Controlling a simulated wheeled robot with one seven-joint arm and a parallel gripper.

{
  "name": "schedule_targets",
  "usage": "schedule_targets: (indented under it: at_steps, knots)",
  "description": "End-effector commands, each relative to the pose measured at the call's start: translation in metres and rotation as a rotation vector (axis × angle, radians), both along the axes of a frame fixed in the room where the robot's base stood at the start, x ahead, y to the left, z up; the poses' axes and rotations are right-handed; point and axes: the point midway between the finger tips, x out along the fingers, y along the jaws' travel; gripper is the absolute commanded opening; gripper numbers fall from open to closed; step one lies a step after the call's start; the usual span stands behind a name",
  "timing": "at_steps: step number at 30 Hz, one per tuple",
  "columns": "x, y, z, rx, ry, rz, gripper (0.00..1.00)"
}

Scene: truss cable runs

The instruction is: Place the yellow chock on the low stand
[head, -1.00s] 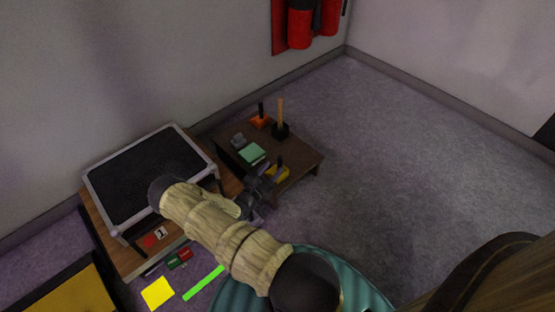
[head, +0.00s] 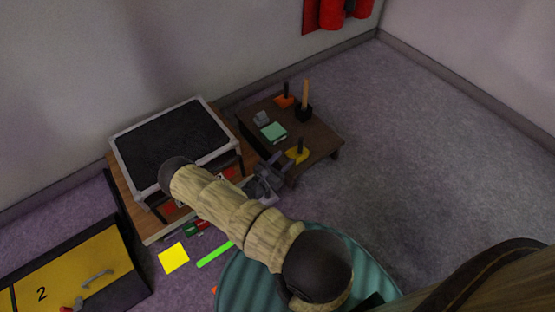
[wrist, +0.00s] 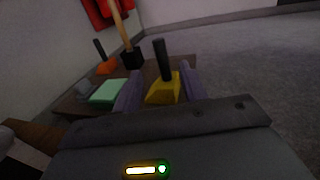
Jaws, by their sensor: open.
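The yellow chock (head: 297,155), a wedge-like block with an upright black handle, rests near the front edge of a low dark brown table (head: 322,148). This table looks like the low stand. My gripper (head: 281,166) is open and empty, just in front of the chock and apart from it. In the wrist view the yellow chock (wrist: 162,93) shows beyond and between the two spread fingers of my gripper (wrist: 160,82). Its lower part is partly hidden there by my gripper.
The dark table also bears a green block (head: 273,131), a grey piece (head: 261,118), an orange chock (head: 285,101) and a black block with a wooden handle (head: 304,112). A grey-framed black platform (head: 175,143) stands left. Floor on the right is clear.

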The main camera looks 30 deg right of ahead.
Motion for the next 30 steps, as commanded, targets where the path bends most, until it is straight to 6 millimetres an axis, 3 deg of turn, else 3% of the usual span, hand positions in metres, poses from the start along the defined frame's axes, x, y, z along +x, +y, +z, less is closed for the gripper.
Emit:
schedule_targets:
  at_steps: [5,14,30]
  knots:
    - [-0.006,0.0,0.019,0.053,-0.05,-0.105,0.42]
    - [-0.044,0.019,0.075,0.302,-0.234,-0.486,0.42]
    - [-0.093,0.108,0.171,0.874,-0.589,-1.017,0.42]
